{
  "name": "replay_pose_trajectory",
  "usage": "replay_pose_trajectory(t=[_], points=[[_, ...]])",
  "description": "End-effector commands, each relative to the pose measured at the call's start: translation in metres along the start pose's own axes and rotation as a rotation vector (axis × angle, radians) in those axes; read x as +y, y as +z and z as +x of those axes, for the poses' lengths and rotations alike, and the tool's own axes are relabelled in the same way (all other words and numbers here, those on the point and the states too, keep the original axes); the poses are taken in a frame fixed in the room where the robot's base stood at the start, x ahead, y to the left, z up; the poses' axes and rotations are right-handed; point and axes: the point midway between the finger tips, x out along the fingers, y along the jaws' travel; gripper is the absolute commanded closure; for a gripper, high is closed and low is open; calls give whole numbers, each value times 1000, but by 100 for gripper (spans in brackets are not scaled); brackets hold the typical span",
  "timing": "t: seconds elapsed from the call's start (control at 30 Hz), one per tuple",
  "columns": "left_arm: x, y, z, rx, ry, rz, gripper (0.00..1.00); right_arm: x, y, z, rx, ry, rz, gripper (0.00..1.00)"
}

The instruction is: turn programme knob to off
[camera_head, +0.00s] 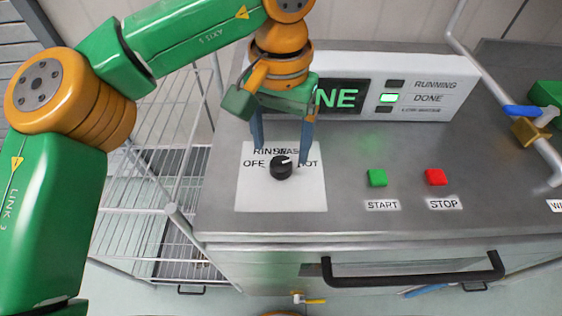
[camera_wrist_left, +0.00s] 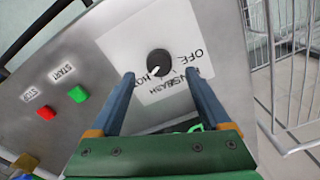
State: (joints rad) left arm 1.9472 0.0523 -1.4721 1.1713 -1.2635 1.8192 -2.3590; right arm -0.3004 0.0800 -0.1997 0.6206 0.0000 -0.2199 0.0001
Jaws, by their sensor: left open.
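The programme knob (camera_head: 281,167) is black and round with a white pointer mark, on a white label plate (camera_head: 255,195) on the grey machine top. The words OFF, RINSE, WASH and HOT stand around it, partly covered. The mark points up and right, on the HOT side, away from OFF. My left gripper (camera_head: 281,155) is open above the knob, one finger towards each side of it. In the left wrist view, the knob (camera_wrist_left: 159,58) shows between and just beyond the fingertips (camera_wrist_left: 159,73), with nothing held. Contact cannot be seen. My right gripper is out of view.
Green START (camera_head: 377,178) and red STOP (camera_head: 436,177) buttons sit right of the plate. Behind stands a display panel (camera_head: 430,70) with the DONE lamp lit. A pipe with a blue-handled valve (camera_head: 522,111) is at right. A wire rack (camera_head: 150,200) stands left; a black door handle (camera_head: 415,272) is in front.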

Motion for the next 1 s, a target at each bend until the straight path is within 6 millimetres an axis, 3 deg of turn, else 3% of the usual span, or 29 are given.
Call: replay_pose_trajectory(t=[0.2, 0.47, 0.5, 0.8, 1.0], points=[[0, 0, 35, 0, 1, -1, 19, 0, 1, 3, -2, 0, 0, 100], [1, 0, 40, 0, 3, -1, 19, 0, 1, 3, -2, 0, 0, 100], [1, 0, 40, 0, 3, -1, 22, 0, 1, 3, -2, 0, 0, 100], [1, 0, 40, 0, 3, -1, 100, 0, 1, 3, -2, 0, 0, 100], [1, 0, 40, 0, 4, -13, 100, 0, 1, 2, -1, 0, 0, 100]])
